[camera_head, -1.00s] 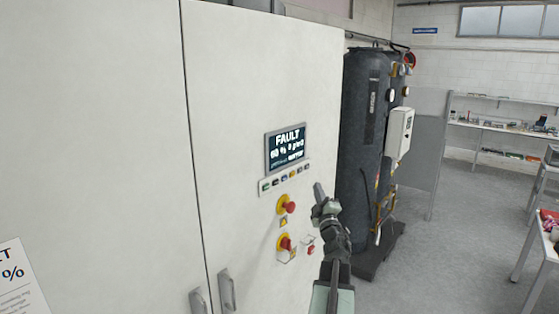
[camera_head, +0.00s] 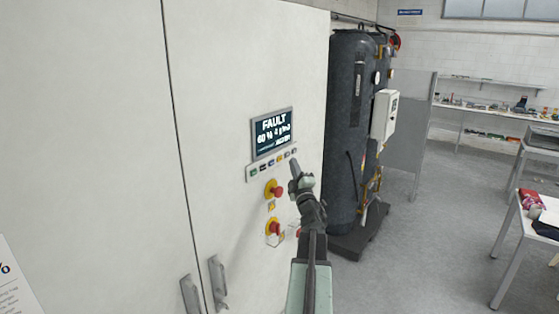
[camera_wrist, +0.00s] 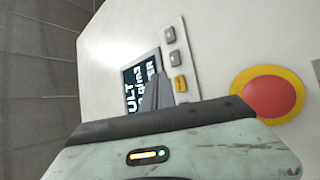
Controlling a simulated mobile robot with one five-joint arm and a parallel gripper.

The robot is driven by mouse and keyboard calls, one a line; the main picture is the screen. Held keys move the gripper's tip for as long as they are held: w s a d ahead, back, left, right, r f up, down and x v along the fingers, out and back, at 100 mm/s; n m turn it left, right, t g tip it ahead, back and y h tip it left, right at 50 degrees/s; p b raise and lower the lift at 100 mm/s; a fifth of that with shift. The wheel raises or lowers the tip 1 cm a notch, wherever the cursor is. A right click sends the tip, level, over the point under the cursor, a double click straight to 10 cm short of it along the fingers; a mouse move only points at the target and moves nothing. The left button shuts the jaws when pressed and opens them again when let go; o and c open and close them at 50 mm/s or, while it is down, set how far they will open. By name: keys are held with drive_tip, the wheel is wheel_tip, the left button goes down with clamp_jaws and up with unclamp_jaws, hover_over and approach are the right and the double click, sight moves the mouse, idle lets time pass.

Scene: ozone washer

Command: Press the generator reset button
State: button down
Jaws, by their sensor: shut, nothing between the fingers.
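The white generator cabinet (camera_head: 100,120) shows a dark display (camera_head: 271,134) reading FAULT. A row of small coloured buttons (camera_head: 265,168) sits on a strip below it. I cannot read their labels, so I cannot tell which is the reset. My gripper (camera_head: 294,165) is shut and empty, its tip in front of the strip's right end. In the wrist view, the finger (camera_wrist: 180,88) points at the panel beside the display (camera_wrist: 135,85). Two grey buttons (camera_wrist: 173,46) and a yellow button (camera_wrist: 180,84) show near it. Contact cannot be told.
A red mushroom button on yellow (camera_head: 275,189) sits below the strip, also large in the wrist view (camera_wrist: 268,97). A second red button (camera_head: 274,227) is lower. Door handles (camera_head: 217,280) project at lower left. A dark tank (camera_head: 345,130) stands right; grey floor (camera_head: 430,240) is open.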

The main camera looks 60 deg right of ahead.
drive_tip(key=shift+w, duration=1.2)
idle(1.1)
drive_tip(key=shift+w, duration=0.4)
drive_tip(key=shift+w, duration=0.4)
idle(0.5)
drive_tip(key=shift+s, duration=0.8)
drive_tip(key=s, duration=0.5)
